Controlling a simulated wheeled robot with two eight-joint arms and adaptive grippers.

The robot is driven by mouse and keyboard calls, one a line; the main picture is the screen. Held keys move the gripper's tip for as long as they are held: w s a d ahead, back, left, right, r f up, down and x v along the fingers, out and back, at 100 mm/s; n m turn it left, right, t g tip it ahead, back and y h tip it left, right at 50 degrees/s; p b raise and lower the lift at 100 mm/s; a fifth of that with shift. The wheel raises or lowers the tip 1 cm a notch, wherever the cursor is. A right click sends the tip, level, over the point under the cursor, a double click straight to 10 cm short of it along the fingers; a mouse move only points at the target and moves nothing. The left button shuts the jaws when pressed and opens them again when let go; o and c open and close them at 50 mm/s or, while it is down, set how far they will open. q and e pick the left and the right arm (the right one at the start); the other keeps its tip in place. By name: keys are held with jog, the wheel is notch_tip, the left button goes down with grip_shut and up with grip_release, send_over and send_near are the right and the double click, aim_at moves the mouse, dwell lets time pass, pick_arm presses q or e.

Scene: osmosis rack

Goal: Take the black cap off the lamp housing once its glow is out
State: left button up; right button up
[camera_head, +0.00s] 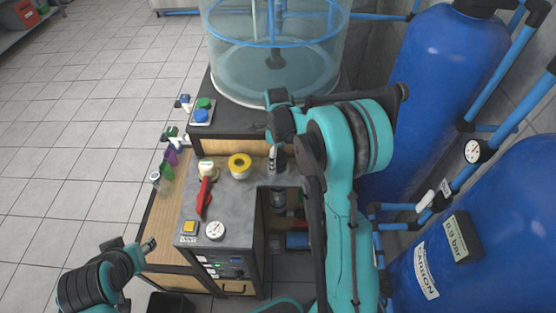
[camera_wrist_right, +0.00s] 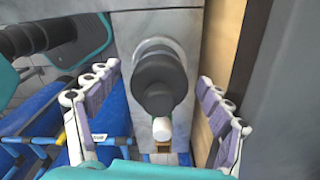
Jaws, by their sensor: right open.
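In the right wrist view, a black cap (camera_wrist_right: 158,78) sits on a round pale-grey collar against a grey marbled surface. A short white tip (camera_wrist_right: 162,129) shows at its near end, and I see no clear glow on it. My right gripper (camera_wrist_right: 160,138) is open, with one finger on each side of the cap and clear gaps between. In the head view the right gripper (camera_head: 277,152) is over the back right of the grey bench top, where the arm partly hides the spot. My left gripper (camera_head: 147,245) is low at the left, apart from the bench; its fingers are unclear.
The bench top (camera_head: 235,205) carries a yellow roll (camera_head: 239,162), a red handle (camera_head: 204,198), a gauge (camera_head: 215,230) and a yellow button (camera_head: 189,227). A clear tank (camera_head: 275,60) stands behind. Blue cylinders (camera_head: 440,75) and pipes crowd the right. The tiled floor at left is free.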

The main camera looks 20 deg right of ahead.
jog(key=shift+f, duration=0.7)
jog(key=c, duration=1.2)
jog(key=shift+c, duration=0.2)
jog(key=shift+r, duration=0.1)
